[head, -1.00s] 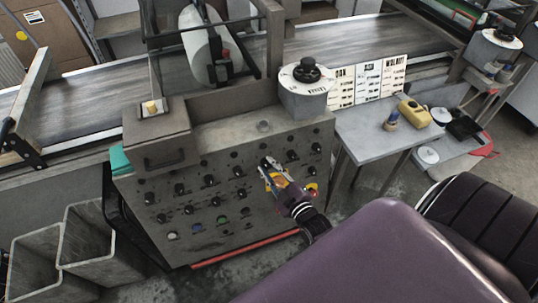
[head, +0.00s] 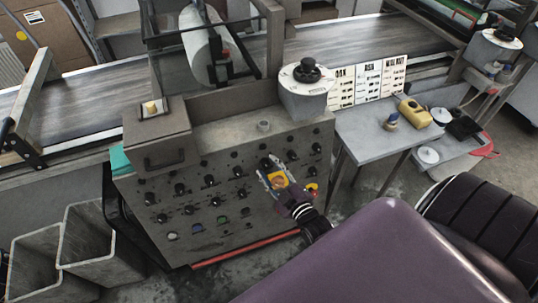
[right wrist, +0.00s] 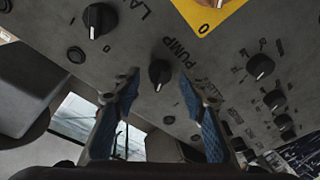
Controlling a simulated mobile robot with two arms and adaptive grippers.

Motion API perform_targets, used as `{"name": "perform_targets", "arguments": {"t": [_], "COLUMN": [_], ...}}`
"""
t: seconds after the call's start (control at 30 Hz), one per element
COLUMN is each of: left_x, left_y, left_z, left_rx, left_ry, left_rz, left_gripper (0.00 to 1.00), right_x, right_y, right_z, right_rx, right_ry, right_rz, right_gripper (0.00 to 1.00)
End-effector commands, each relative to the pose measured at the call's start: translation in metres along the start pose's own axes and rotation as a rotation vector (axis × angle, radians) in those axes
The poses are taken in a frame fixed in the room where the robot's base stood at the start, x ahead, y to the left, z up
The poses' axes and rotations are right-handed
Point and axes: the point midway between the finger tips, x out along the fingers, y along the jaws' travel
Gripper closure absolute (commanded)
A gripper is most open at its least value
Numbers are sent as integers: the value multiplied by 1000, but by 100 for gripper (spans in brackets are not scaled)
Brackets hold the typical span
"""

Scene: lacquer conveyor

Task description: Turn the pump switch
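The pump switch (right wrist: 160,72) is a small black knob on the grey control panel, with the word PUMP printed beside it in the right wrist view. My right gripper (right wrist: 158,88) is open, its two blue-padded fingers on either side of the knob. I cannot tell whether the fingers touch it. In the head view my right gripper (head: 268,175) is at the right part of the panel (head: 205,245) and hides the knob there. My left gripper is out of view.
Several other black knobs sit close by, such as one at the upper left (right wrist: 99,20) in the right wrist view. A yellow plate (right wrist: 208,12) is near. In the head view a grey side table (head: 385,135) stands right of the panel.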

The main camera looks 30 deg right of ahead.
Motion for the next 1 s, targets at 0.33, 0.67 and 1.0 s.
{"name": "perform_targets", "arguments": {"t": [0.33, 0.67, 1.0], "left_x": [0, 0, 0], "left_y": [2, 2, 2], "left_z": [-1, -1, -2], "left_rx": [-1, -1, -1], "left_ry": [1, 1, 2], "left_rz": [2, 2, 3], "left_gripper": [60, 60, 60], "right_x": [-64, -111, -116], "right_y": [-2, -1, 0], "right_z": [1, 1, 0], "right_rx": [1, 0, 0], "right_ry": [-4, -3, -1], "right_rz": [-3, -2, -1], "right_gripper": [61, 61, 61]}}
